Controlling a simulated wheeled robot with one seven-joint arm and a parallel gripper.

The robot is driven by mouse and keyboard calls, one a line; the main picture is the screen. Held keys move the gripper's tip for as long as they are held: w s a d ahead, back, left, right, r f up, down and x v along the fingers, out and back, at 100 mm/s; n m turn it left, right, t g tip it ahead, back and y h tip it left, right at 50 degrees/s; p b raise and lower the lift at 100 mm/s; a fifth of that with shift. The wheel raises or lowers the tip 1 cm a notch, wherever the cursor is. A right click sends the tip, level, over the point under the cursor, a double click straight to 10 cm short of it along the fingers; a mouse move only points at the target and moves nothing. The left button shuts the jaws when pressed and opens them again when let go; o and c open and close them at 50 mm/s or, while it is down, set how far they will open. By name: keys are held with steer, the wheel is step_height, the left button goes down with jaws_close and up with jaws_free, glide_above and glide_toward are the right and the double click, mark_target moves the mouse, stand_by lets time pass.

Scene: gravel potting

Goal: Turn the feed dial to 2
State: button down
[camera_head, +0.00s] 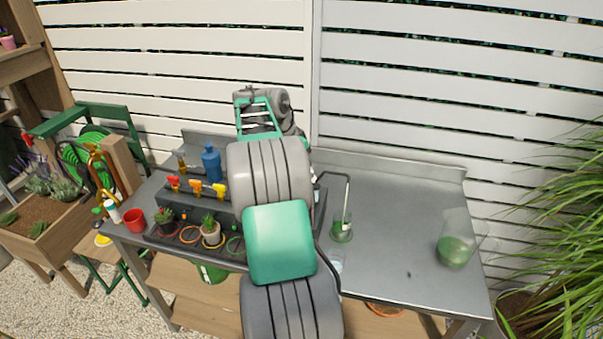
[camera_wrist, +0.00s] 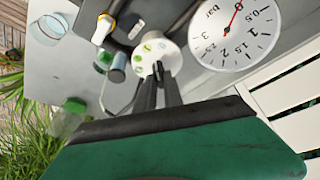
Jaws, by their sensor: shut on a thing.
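In the wrist view my gripper (camera_wrist: 158,72) reaches a pale round dial (camera_wrist: 146,46) with several green and yellowish marks on its face. The two dark fingers are close together and shut on the dial's small knob at its lower edge. The fingers partly cover the knob, and the marks are too small to read, so I cannot tell the setting. In the head view my arm hides the dial and the gripper.
A white pressure gauge (camera_wrist: 230,45) with a red needle sits beside the dial. Red, orange and yellow taps (camera_head: 196,187) and a blue bottle (camera_head: 211,163) stand left of my arm. A jug of green liquid (camera_head: 455,250) stands right on the metal bench (camera_head: 400,215), with clear bench around it.

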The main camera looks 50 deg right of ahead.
steer(key=n+t+b, duration=0.2)
steer(key=n+b, duration=0.2)
steer(key=n, duration=0.1)
steer(key=shift+s+n, duration=0.1)
steer(key=shift+n, duration=0.2)
steer(key=n+t, duration=0.1)
steer(key=n, duration=0.1)
steer(key=n+t+y+b, duration=0.1)
steer(key=n, duration=0.2)
steer(key=shift+d+r, duration=0.1)
steer(key=shift+r, duration=0.1)
steer(key=shift+n, duration=0.3)
steer(key=c, duration=1.5)
jaws_free()
steer(key=shift+f, duration=0.1)
steer(key=shift+o, duration=0.2)
steer(key=v, duration=0.7)
steer(key=shift+s+r, duration=0.2)
steer(key=shift+r, duration=0.15)
